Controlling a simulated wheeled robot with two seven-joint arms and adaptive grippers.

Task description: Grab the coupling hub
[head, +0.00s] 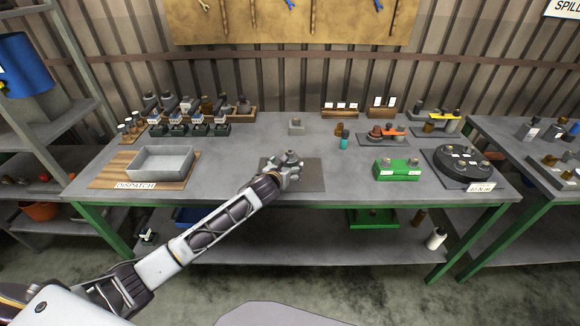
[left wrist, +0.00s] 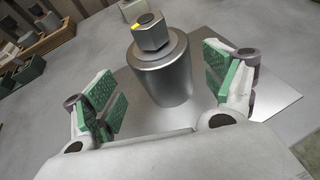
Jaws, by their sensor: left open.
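The coupling hub appears to be the silver tapered part with a hex top and a small yellow mark (left wrist: 160,68). It stands upright on a flat grey plate (left wrist: 268,88) on the bench. In the head view the hub (head: 291,155) shows just beyond my left gripper (head: 287,174), which partly hides it. In the left wrist view my left gripper (left wrist: 160,88) is open, with green pads on either side of the hub. A gap shows between each pad and the hub. My right gripper is not in view.
A grey tray (head: 160,176) sits on a wooden board at the bench's left. A green block (head: 397,176) and a round black fixture (head: 463,164) stand to the right. Small parts line the back. Bare bench lies on both sides of the plate.

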